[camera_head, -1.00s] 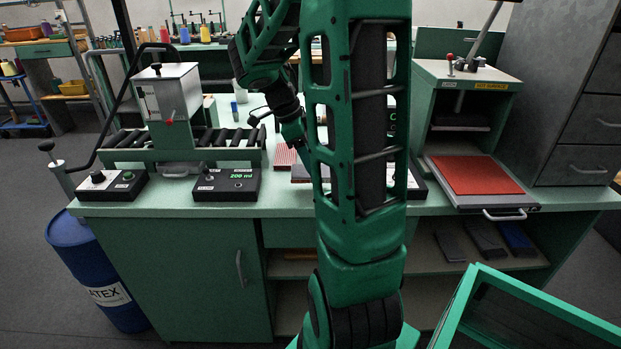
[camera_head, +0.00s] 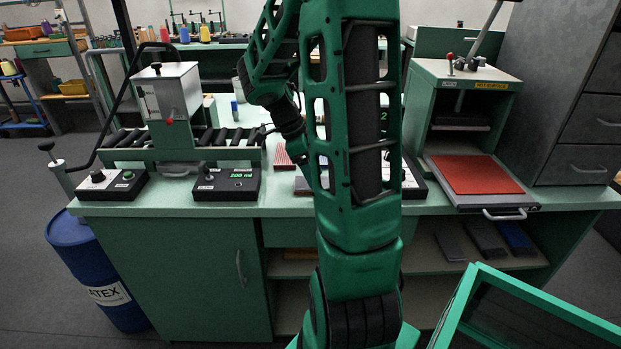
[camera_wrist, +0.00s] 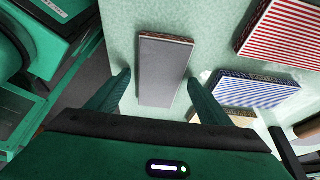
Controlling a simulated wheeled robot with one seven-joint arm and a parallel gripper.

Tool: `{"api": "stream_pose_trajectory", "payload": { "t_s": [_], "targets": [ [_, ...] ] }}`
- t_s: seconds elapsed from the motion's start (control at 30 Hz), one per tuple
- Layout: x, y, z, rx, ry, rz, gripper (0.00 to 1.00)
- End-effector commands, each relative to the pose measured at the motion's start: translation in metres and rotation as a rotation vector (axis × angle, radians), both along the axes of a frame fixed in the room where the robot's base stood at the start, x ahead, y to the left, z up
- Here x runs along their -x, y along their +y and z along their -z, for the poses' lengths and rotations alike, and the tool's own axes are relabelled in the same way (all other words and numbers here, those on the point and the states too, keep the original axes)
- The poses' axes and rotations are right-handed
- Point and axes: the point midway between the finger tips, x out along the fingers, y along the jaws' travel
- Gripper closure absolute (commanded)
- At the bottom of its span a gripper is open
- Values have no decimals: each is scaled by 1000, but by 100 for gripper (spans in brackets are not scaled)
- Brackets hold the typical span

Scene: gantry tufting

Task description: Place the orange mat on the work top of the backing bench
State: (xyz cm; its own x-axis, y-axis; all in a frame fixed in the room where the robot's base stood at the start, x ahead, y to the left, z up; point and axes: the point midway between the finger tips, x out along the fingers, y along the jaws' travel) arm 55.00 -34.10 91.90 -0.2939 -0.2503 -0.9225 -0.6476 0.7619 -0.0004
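A flat, grey-faced mat (camera_wrist: 163,72) with a brownish-orange edge lies on the pale green bench top in the wrist view. I cannot tell for sure whether this is the orange mat. My gripper (camera_wrist: 157,86) is open, with one finger on each side of this mat and small gaps between. In the head view my arm hides the gripper and most of that part of the bench. The backing bench's work top (camera_head: 290,208) spans the head view. A red-striped mat (camera_wrist: 285,35) and a blue-striped mat (camera_wrist: 253,90) lie to the right in the wrist view.
A press (camera_head: 467,95) with a red sheet (camera_head: 475,175) on its pulled-out tray stands at the right. A roller unit (camera_head: 180,125) and control boxes (camera_head: 226,185) stand at the left. Dark and blue slabs (camera_head: 515,238) lie on the lower shelf. A latex drum (camera_head: 95,270) stands at left.

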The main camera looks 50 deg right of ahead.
Motion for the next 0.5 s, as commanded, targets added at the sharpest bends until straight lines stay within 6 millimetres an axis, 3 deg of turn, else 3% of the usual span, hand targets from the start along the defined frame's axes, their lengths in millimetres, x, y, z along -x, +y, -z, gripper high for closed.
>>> {"api": "stream_pose_trajectory", "payload": {
  "t_s": [0.33,0.5],
  "targets": [
    [-1,1,-4,1,-1,0,27],
    [-9,6,-23,2,-3,-5,27]
  ]
}}
